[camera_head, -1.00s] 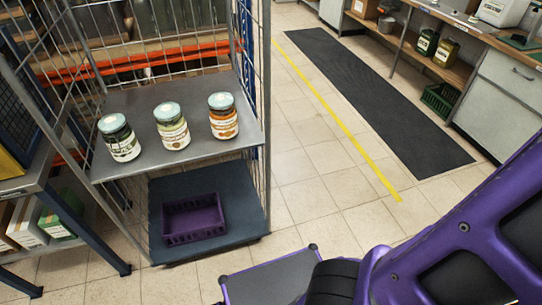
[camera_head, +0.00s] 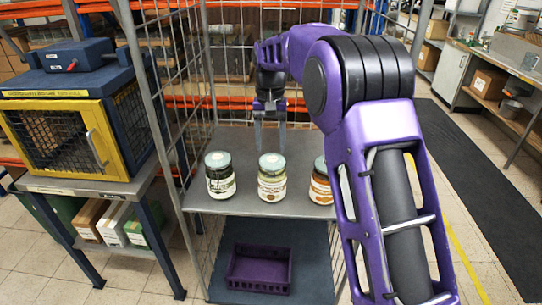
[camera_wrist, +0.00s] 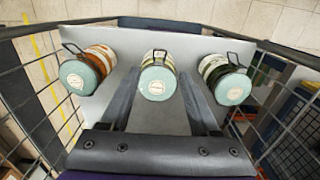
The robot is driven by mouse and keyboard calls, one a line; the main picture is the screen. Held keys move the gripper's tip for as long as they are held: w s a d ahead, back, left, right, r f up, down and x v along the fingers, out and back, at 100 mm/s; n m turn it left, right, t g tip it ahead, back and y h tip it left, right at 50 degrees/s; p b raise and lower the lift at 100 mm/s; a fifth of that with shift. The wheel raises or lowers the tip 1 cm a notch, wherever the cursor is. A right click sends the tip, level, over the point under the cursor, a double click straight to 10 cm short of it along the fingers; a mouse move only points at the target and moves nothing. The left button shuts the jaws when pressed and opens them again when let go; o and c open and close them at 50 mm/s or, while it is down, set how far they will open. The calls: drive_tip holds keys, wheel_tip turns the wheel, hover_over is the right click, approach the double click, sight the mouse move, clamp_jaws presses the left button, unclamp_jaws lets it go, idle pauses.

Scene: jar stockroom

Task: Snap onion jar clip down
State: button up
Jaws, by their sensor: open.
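Three glass jars with pale teal lids stand in a row on a grey shelf (camera_head: 235,208): a dark green one (camera_head: 220,180), a pale cream one (camera_head: 272,182) in the middle and an orange one (camera_head: 320,187), partly behind my arm. I cannot read which label says onion. In the wrist view the order is reversed: orange (camera_wrist: 92,62), middle (camera_wrist: 157,82), dark green (camera_wrist: 222,75). My gripper (camera_head: 270,140) is open and empty, behind and above the middle jar.
Wire mesh sides (camera_head: 160,100) enclose the shelf at left and back. A purple crate (camera_head: 260,270) sits on the lower deck. A yellow-framed cage box (camera_head: 65,135) stands on a table at left. A dark floor mat (camera_head: 480,190) lies at right.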

sight(271, 171)
wheel_tip(271, 171, down, 10)
drive_tip(key=shift+s+r+b, duration=0.1)
drive_tip(key=shift+r+b, duration=0.05)
drive_tip(key=shift+b, duration=0.25)
clamp_jaws()
